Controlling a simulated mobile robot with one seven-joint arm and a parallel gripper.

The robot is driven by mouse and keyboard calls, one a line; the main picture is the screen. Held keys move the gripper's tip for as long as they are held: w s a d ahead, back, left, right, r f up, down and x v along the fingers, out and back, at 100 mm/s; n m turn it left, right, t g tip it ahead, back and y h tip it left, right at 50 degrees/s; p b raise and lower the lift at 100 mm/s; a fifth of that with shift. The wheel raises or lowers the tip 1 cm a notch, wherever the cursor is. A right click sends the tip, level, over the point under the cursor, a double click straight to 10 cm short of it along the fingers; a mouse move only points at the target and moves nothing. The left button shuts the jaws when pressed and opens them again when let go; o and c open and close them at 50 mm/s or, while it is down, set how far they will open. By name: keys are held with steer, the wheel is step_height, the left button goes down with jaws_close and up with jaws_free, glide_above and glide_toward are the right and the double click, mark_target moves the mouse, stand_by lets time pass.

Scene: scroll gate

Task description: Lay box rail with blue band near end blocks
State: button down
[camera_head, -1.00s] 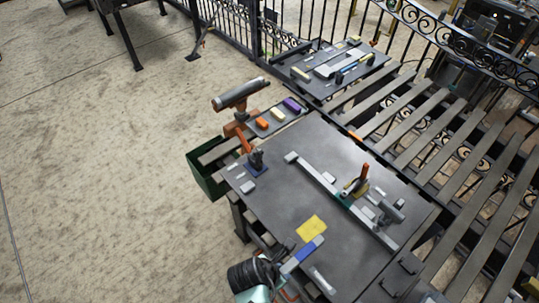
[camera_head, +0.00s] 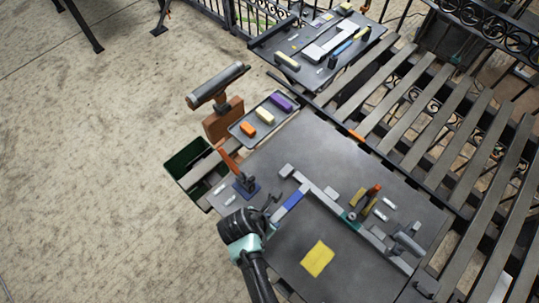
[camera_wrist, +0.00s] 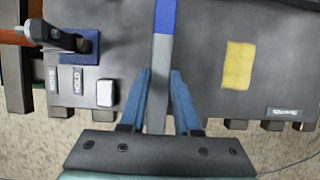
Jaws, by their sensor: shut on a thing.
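A grey box rail with a blue band (camera_head: 292,203) is in my gripper (camera_head: 270,208) over the left part of the dark table. In the wrist view, the rail (camera_wrist: 160,52) runs lengthwise between my two blue fingers (camera_wrist: 160,78), with its blue band (camera_wrist: 165,16) beyond the fingertips. My gripper is shut on the rail's grey part. A long grey bar (camera_head: 327,196) crosses the table diagonally, with an end block (camera_head: 286,171) at its upper left and a teal piece near its middle. The rail's far end is close to this bar; contact cannot be told.
A yellow cloth (camera_head: 317,259) lies on the table. An orange-handled clamp (camera_head: 243,180) stands on a blue base at the left. Upright tools (camera_head: 368,202) and a grey clamp (camera_head: 406,243) stand at the right. A tray (camera_head: 262,118) holds coloured blocks.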

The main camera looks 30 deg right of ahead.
steer(key=shift+w+f+b, duration=0.1)
steer(key=shift+f+b, duration=2.25)
steer(key=shift+f, duration=0.4)
steer(key=shift+f, duration=0.35)
steer(key=c, duration=0.5)
jaws_free()
steer(key=shift+c, duration=0.2)
steer(key=shift+f, duration=0.1)
steer(key=b+v, duration=0.1)
steer(key=v, duration=1.2)
